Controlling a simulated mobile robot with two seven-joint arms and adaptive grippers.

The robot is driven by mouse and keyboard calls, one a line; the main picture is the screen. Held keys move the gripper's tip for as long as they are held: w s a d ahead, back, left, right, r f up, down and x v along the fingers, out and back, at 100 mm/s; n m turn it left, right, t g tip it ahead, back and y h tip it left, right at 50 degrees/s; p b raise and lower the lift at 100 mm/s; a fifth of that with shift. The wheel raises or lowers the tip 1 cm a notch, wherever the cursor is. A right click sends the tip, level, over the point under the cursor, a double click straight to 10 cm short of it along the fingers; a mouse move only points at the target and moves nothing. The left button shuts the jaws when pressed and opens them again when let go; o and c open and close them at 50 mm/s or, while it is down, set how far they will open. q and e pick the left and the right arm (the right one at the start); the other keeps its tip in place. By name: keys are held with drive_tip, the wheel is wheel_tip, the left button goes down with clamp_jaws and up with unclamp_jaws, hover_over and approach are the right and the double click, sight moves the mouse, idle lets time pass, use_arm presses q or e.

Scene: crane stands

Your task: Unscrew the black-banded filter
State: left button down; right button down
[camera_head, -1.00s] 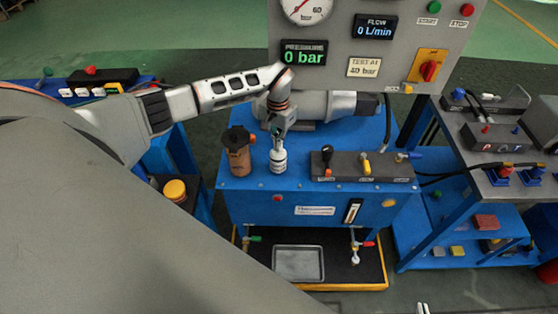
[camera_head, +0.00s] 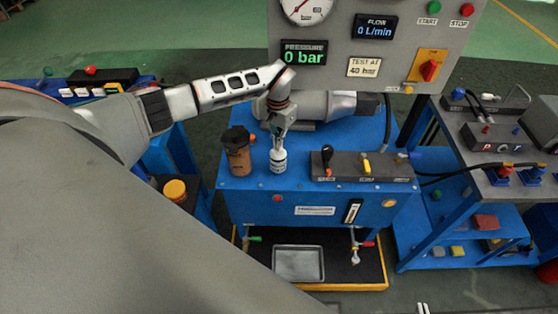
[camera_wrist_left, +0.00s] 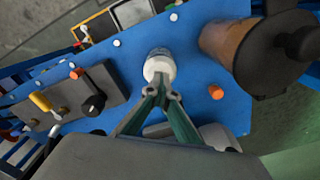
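A small white filter (camera_head: 278,161) stands upright on the blue bench, to the right of a brown canister with a black top (camera_head: 238,158). It also shows in the left wrist view (camera_wrist_left: 158,67). My left gripper (camera_head: 278,146) comes down on the filter from above. In the wrist view its two fingertips (camera_wrist_left: 161,91) draw together at the filter's upper end and look shut on it, though the exact contact is hard to see. No clear black band shows on the filter now. My right gripper is not in view.
The blue bench (camera_head: 240,205) carries a dark valve block (camera_head: 335,170) to the filter's right. A gauge panel (camera_head: 400,35) reading 0 bar stands behind. A metal tray (camera_head: 298,262) lies below, and a blue cart (camera_head: 425,225) stands at right.

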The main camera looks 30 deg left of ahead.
use_arm(q)
drive_tip(key=shift+r, duration=0.6)
idle(2.0)
drive_tip(key=c, duration=2.4)
unclamp_jaws()
drive_tip(key=shift+o, duration=0.2)
drive_tip(key=shift+r, duration=2.5)
